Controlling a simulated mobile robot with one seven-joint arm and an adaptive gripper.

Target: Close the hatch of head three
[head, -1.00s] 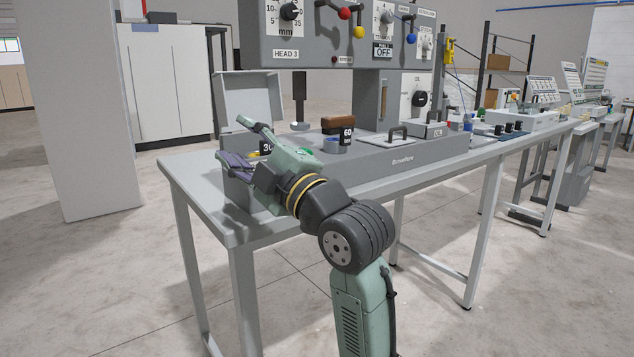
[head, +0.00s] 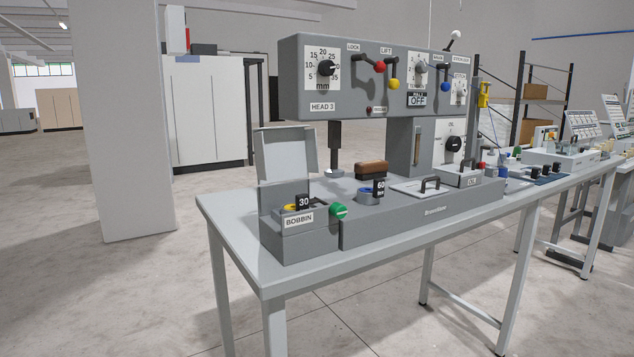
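The machine labelled HEAD 3 (head: 350,78) stands on a grey table. At its left end is a grey box labelled BOBBIN (head: 285,241). The box's hatch (head: 287,158) stands open, upright at the back of the box. A yellow ring-shaped part (head: 291,207) and a black tag marked 30 (head: 303,202) show in the open top. A green knob (head: 338,210) is on the box's right side. My gripper and arm are not in view.
A flat plate with a handle (head: 421,187) lies further right. The table's left front corner (head: 235,232) is bare.

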